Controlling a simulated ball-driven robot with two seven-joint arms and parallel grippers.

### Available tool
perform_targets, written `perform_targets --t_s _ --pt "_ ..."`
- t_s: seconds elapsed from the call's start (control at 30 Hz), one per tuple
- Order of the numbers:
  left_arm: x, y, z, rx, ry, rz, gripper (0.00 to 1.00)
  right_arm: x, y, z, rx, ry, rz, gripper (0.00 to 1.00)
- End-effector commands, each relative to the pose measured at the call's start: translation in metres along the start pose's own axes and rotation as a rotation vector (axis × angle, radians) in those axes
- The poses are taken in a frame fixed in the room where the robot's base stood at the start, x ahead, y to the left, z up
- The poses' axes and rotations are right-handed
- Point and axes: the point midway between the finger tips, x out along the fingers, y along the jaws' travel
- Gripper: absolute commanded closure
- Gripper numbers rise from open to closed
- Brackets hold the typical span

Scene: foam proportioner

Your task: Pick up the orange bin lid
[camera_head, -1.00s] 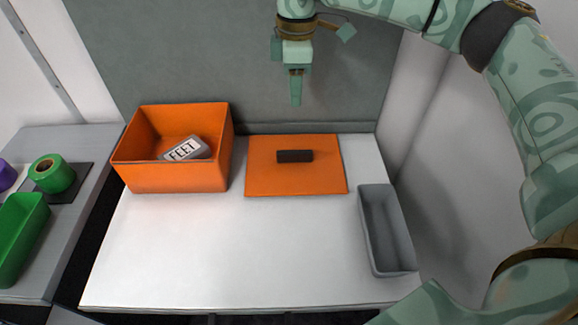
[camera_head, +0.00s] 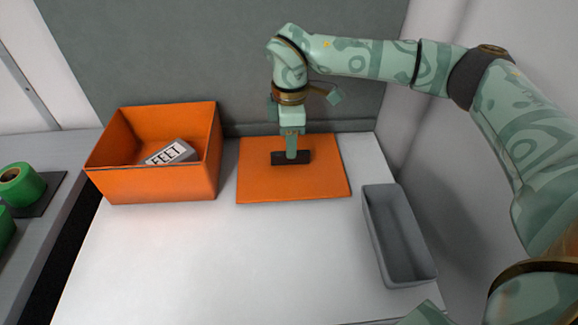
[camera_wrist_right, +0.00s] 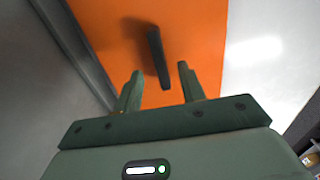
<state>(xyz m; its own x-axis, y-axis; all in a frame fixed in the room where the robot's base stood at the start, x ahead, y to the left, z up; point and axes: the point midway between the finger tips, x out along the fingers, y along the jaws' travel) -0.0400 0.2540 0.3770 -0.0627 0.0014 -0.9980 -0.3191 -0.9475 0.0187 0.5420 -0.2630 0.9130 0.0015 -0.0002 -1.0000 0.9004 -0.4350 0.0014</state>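The orange bin lid (camera_head: 260,184) lies flat on the white table, right of the orange bin. Its dark bar handle (camera_head: 279,159) stands at its middle. My right gripper (camera_head: 291,156) points down over the lid, with its fingers in front of the handle in the head view. In the right wrist view, my right gripper (camera_wrist_right: 158,78) is open, with the dark handle (camera_wrist_right: 157,57) between the lines of its two fingers and apart from both. My left gripper is not in view.
The orange bin (camera_head: 160,185) holds a grey block labelled FEET (camera_head: 170,152). A grey tray (camera_head: 399,240) stands at the table's right. A green roll (camera_head: 20,186) sits on the left side table. A grey panel rises behind the lid. The front table area is clear.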

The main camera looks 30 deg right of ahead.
Motion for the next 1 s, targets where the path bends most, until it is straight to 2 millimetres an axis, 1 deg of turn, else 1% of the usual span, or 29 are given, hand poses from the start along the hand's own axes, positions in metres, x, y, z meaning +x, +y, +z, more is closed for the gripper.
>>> perform_targets --t_s 0.03,0.13,0.2,0.37,0.4,0.47,0.5,0.53,0.87,1.0 --pt "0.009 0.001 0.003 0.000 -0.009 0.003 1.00 0.017 -0.001 0.001 0.000 -0.003 -0.006 0.60" --pt "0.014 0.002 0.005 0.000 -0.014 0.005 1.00 0.031 -0.001 0.001 -0.001 -0.004 -0.005 0.60" --pt "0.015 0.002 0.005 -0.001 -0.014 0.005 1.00 0.034 -0.001 0.001 0.000 -0.002 -0.002 0.60" --pt "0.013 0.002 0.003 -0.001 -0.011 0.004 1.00 0.031 -0.001 0.001 0.000 -0.001 0.000 0.60" --pt "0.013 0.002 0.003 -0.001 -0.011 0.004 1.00 0.031 -0.001 0.001 0.000 -0.001 0.000 0.66" --pt "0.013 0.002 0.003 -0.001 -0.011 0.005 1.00 0.031 -0.001 0.001 0.000 -0.001 0.000 0.82" --pt "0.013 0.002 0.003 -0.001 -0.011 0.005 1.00 0.031 -0.001 0.001 0.000 -0.001 0.000 0.93" --pt "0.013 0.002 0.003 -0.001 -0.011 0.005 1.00 0.031 -0.001 0.001 0.000 -0.001 0.000 1.00" --pt "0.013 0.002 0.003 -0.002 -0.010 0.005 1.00 0.030 -0.001 0.001 0.000 0.000 0.000 1.00" --pt "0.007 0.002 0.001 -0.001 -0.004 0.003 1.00 0.020 -0.001 0.001 0.000 0.001 0.002 1.00"
